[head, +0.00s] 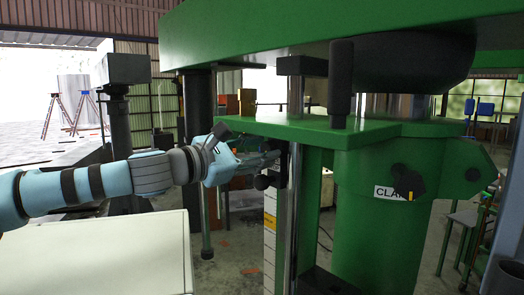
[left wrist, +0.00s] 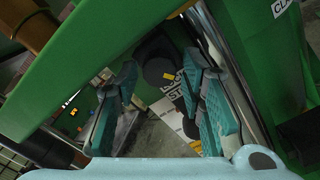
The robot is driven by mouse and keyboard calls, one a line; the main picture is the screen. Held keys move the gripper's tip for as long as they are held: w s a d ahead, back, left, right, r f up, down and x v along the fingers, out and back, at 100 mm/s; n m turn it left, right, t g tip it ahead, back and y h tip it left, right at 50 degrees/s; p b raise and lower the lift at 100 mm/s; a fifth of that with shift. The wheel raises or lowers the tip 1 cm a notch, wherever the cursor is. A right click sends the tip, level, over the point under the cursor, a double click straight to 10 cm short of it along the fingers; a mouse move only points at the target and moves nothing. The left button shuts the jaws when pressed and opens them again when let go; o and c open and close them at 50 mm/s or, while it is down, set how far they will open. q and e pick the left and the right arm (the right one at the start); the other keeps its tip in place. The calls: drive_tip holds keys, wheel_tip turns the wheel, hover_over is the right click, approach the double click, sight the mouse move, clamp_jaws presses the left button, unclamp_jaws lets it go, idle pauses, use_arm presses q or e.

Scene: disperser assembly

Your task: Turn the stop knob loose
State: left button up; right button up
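The stop knob (left wrist: 158,70) is a black round knob with a small yellow mark, beside a white label (left wrist: 178,92) on which part of "STOP" reads. My left gripper (head: 272,158) reaches in from the left under the green plate of the machine, close to the steel column. In the left wrist view its teal-padded fingers are apart, with the knob between and beyond their tips; I see no clear contact. In the head view a dark round part (head: 264,182) shows just below the fingers; I cannot tell whether it is the same knob. My right gripper is not in view.
The green plate (head: 330,130) hangs over the left gripper, and the shiny steel column (head: 293,215) stands right by its fingertips. A black clamp knob (head: 408,182) sits on the green cylinder at right. A pale flat surface (head: 100,255) lies below my left arm.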

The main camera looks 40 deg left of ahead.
use_arm(q)
drive_tip(key=shift+w+a, duration=0.1)
drive_tip(key=shift+w, duration=0.1)
drive_tip(key=c, duration=0.3)
drive_tip(key=shift+f, duration=0.1)
drive_tip(key=c, duration=0.3)
clamp_jaws()
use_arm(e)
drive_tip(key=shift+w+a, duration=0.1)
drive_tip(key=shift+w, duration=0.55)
